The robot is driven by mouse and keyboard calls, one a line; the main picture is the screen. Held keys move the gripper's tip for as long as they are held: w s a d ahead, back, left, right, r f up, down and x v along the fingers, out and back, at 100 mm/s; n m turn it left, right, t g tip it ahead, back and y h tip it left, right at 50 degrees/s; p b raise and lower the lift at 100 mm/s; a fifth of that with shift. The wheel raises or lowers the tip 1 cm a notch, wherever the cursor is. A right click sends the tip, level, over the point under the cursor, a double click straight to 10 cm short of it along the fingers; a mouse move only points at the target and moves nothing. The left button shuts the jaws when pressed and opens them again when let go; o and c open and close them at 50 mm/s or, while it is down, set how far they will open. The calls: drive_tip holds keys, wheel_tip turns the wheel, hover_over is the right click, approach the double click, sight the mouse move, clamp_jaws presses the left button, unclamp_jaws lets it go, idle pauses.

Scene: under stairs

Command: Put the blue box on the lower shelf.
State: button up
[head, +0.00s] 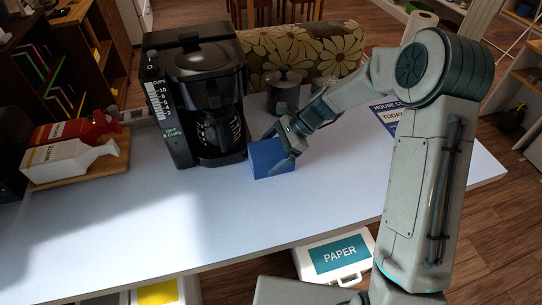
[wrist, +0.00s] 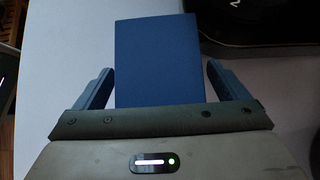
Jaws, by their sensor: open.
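The blue box (head: 264,160) stands on the light tabletop (head: 150,225), just right of the coffee maker. In the wrist view the blue box (wrist: 157,50) fills the middle. My gripper (head: 281,150) is at the box from above right, its fingers open. In the wrist view one finger of my gripper (wrist: 160,70) is on each side of the box, with a gap visible at both sides. I cannot tell which surface is the lower shelf; shelving (head: 522,95) shows at the right edge.
The black coffee maker (head: 180,110) stands close left of the box, and a dark pot (head: 283,92) behind it. Milk-type cartons (head: 68,160) lie on a board at left. A PAPER case (head: 338,257) sits below the table's front edge. The front tabletop is clear.

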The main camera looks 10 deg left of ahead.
drive_tip(key=c, duration=1.4)
drive_tip(key=shift+o, duration=0.2)
drive_tip(key=shift+r, duration=0.15)
